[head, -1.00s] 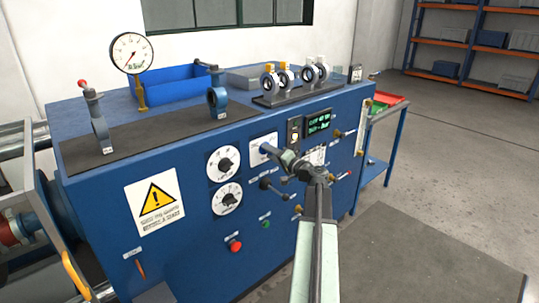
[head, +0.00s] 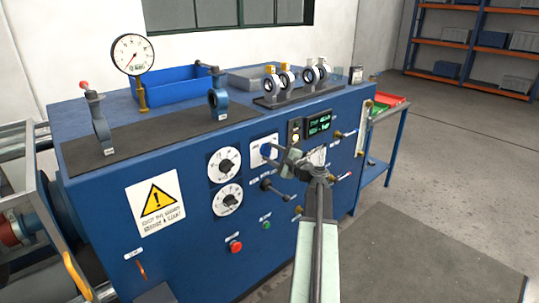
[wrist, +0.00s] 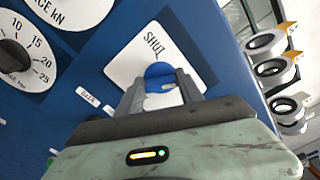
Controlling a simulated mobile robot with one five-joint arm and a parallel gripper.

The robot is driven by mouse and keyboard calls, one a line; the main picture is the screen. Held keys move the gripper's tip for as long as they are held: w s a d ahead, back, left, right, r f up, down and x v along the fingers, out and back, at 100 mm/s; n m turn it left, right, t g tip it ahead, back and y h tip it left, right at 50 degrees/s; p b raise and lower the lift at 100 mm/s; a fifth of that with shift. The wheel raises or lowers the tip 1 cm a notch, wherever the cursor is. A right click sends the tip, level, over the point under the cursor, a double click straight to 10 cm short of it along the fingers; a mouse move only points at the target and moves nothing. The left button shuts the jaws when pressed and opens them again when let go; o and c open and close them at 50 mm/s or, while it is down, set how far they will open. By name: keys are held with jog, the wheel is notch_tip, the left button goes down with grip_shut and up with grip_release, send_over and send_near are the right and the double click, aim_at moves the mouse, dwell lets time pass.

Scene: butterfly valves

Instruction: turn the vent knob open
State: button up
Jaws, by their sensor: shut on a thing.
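The blue vent knob (wrist: 159,72) sits on a white plate (wrist: 133,58) on the front of the blue cabinet. The plate reads SHUT near the knob. In the wrist view my gripper (wrist: 161,84) has a finger on either side of the knob and is shut on it. The knob also shows in the head view (head: 267,150), with my gripper (head: 273,155) at it. The fingers and palm hide the lower part of the plate, including any other label there.
Two black-and-white dials (head: 225,165) lie left of the plate. A black handle (head: 268,185) juts out below. Valves stand on a dark rack (head: 290,97) on top.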

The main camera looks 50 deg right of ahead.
jog(key=m, duration=0.6)
jog(key=shift+d+r+m, duration=0.15)
jog(key=shift+m, duration=0.15)
dwell(0.5)
jog(key=o, duration=1.4)
jog(key=s, duration=0.7)
jog(key=shift+s+a, duration=0.35)
jog(key=shift+s, duration=0.05)
jog(key=shift+s, duration=0.1)
